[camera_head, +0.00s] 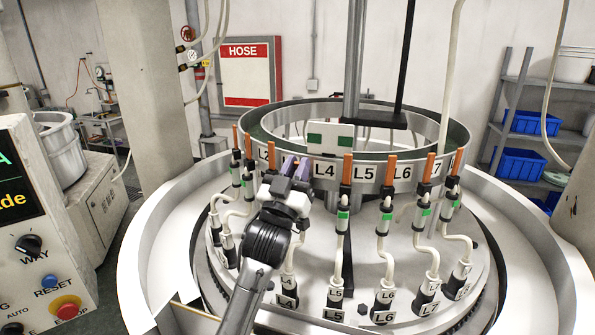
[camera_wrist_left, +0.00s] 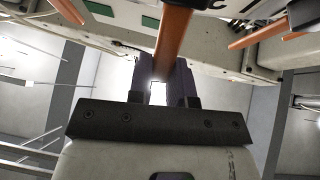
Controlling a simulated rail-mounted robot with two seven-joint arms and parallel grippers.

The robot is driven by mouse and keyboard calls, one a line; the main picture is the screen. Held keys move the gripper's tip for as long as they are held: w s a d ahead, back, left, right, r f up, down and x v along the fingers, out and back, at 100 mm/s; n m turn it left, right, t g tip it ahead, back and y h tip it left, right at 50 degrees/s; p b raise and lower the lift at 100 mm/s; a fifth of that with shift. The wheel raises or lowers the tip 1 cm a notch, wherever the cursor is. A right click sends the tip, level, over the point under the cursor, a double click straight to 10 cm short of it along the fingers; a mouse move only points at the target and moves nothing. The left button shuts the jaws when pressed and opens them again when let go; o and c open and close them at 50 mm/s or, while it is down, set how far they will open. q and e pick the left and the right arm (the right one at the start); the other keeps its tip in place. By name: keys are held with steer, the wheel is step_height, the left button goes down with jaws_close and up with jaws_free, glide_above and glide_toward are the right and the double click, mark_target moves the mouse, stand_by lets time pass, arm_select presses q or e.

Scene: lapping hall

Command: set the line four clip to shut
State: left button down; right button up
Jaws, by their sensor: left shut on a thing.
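My left gripper (camera_head: 294,168) reaches up to the ring beside the L4 label (camera_head: 324,170). In the left wrist view its dark fingers (camera_wrist_left: 160,82) are shut on an orange lever (camera_wrist_left: 173,38), which rises between them. By its place this is the line four clip; in the head view the gripper hides it. The line four hose (camera_head: 289,262) runs down below the gripper to its L4-marked base (camera_head: 287,301). Whether the clip is open or shut cannot be told. My right gripper is not in view.
Neighbouring orange levers stand close by: L5 (camera_head: 347,168), L6 (camera_head: 391,170) and L7 (camera_head: 429,168), with more to the left (camera_head: 248,146). The labelled ring (camera_head: 460,125) surrounds the back. A control panel (camera_head: 30,230) stands at the left, shelves with blue bins (camera_head: 519,163) at the right.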

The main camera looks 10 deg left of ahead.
arm_select(q)
steer(key=c, duration=1)
jaws_free()
steer(key=shift+c, duration=0.2)
steer(key=b+v, duration=0.3)
steer(key=v, duration=1)
steer(key=shift+s+f+b, duration=0.2)
steer(key=shift+s+b, duration=0.1)
steer(key=shift+s, duration=0.05)
steer(key=shift+a, duration=0.1)
